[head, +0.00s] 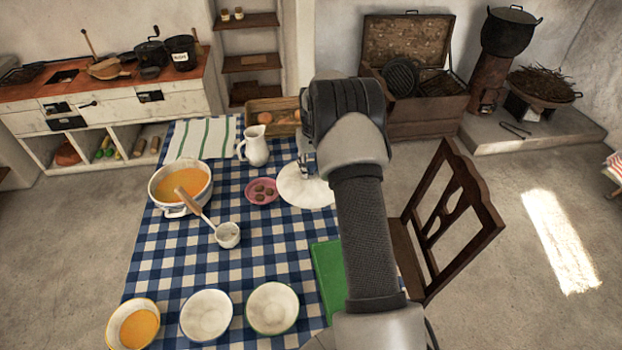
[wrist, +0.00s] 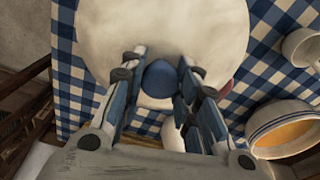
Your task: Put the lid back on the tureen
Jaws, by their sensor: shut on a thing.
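The lid (head: 303,190) is a white disc over the checked cloth, right of the pink dish; in the wrist view it shows large (wrist: 165,30) with a blue knob (wrist: 160,80). My gripper (head: 305,168) is shut on this knob, one finger on each side in the wrist view (wrist: 158,76). I cannot tell whether the lid touches the table. The tureen (head: 164,202) is a white bowl with orange soup, uncovered, at the table's left. It also shows at lower right in the wrist view (wrist: 258,122).
A ladle (head: 228,236) lies right of the tureen, its handle near the rim. A white pitcher (head: 257,152) and a pink dish (head: 251,197) stand between tureen and lid. Several bowls (head: 206,316) line the near edge. A green book-like item (head: 328,270) lies at right.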

